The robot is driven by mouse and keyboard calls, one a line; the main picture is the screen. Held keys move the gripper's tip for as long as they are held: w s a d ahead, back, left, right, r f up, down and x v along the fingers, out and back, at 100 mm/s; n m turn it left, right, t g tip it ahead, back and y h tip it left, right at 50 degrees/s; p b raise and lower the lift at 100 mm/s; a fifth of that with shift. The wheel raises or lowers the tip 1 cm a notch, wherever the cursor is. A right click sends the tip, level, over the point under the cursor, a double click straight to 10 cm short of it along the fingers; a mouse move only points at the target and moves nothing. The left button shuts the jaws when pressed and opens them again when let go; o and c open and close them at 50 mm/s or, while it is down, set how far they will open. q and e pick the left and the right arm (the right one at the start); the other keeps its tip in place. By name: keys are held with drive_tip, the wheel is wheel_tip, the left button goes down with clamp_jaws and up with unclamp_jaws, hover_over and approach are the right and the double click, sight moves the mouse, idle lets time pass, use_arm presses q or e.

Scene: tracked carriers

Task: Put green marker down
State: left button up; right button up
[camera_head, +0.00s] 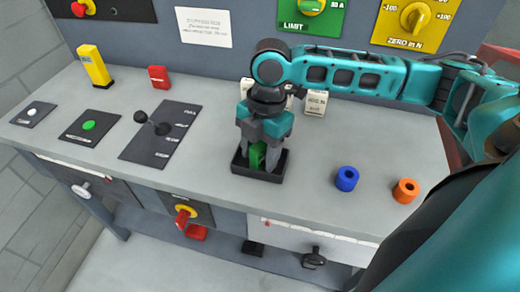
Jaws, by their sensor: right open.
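The green marker (258,155) stands in a black square tray (240,165) on the grey bench. My right gripper (262,155) points down over the tray, with its fingers on either side of the marker. The jaws are open, and I cannot tell whether a finger touches the marker. The gripper hides the marker's upper part. My left gripper is not in view.
A black lever panel (160,133), green button panel (88,127), yellow block (95,66) and red block (158,77) are left. White labelled blocks (316,103) stand behind my gripper.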

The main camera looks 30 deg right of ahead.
drive_tip(key=r, duration=0.4)
drive_tip(key=d+r+p, duration=0.1)
drive_tip(key=r, duration=0.3)
drive_tip(key=r+p, duration=0.1)
drive_tip(key=r, duration=0.3)
drive_tip(key=shift+w+d+r, duration=0.1)
drive_tip(key=shift+w+d, duration=0.2)
drive_tip(key=shift+d, duration=0.1)
